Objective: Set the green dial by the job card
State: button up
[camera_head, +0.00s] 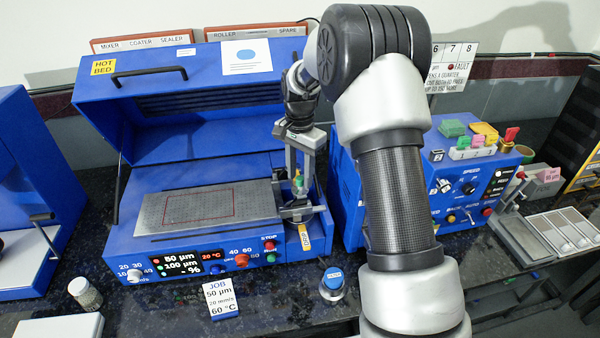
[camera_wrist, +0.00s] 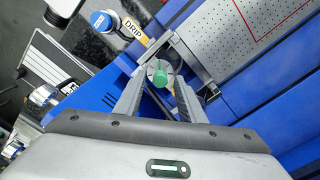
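The green dial (camera_wrist: 160,78) is a small round green knob on a grey metal mount in the wrist view. It also shows in the head view (camera_head: 298,182), at the right end of the coater plate. My gripper (camera_wrist: 160,84) points down at it, fingers apart, with the dial between the fingertips. I see no clear contact; their height against the dial is hard to tell. The job card (camera_head: 220,299) stands in front of the coater and reads 50 µm, 20 mm/s, 60 °C. The coater display (camera_head: 182,262) shows 50 µm green, 100 µm, a dash before %, and 20 °C.
The blue coater has a raised hot-bed lid (camera_head: 190,98) behind the grey plate (camera_head: 205,208). A second blue machine (camera_head: 470,190) stands right, partly behind my arm.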

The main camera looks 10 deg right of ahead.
grip_shut()
jog(key=shift+n, duration=0.3)
jog(key=n, duration=0.4)
jog(key=shift+w, duration=0.1)
jog(key=n, duration=0.5)
jog(key=shift+r+b, duration=0.1)
jog(key=shift+b, duration=0.25)
grip_release()
